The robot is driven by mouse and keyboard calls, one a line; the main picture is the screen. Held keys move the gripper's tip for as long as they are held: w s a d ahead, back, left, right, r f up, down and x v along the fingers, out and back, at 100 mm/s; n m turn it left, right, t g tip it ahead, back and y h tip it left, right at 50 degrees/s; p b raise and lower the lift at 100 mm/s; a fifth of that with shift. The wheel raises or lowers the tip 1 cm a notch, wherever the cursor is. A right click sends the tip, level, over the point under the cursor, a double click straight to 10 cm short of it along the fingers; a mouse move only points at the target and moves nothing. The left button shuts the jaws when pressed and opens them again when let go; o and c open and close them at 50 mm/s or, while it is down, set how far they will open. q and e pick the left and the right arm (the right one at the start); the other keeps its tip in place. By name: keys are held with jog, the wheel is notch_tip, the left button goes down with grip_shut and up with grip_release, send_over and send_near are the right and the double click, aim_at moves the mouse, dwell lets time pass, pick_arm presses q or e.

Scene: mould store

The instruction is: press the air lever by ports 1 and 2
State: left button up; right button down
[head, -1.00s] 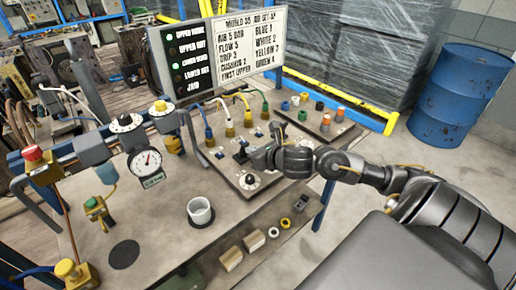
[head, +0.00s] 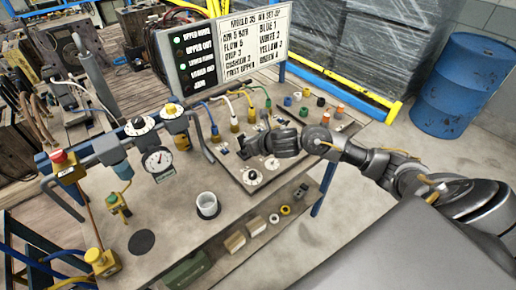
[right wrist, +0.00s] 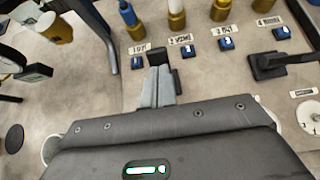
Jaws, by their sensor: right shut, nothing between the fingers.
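My right gripper (head: 244,149) reaches over the valve panel from the right; its fingers are shut and empty. In the right wrist view the closed fingers (right wrist: 158,88) point at the gap between the labels of ports 1 and 2. A small black piece (right wrist: 178,82), likely the air lever there, shows just right of the fingertips, mostly hidden by them. I cannot tell whether they touch. Blue buttons mark port 1 (right wrist: 137,62) and port 2 (right wrist: 187,52). A second black lever (right wrist: 268,66) stands further right, by ports 3 and 4. My left gripper is out of view.
Hoses run to brass fittings (right wrist: 177,18) behind the ports. White dials (head: 255,177) sit at the panel's near edge. The sign board (head: 254,45) stands behind, with green lamps lit.

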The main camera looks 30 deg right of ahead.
jog(key=shift+r, duration=0.15)
jog(key=shift+r+p, duration=0.6)
jog(key=shift+r, duration=0.1)
jog(key=shift+s, duration=0.1)
jog(key=s+d+r+p, duration=0.1)
jog(key=s+r+p, duration=0.3)
jog(key=s+r, duration=0.3)
notch_tip(320, 180, up, 4)
jog(key=shift+f+p, duration=0.1)
jog(key=shift+p, duration=0.25)
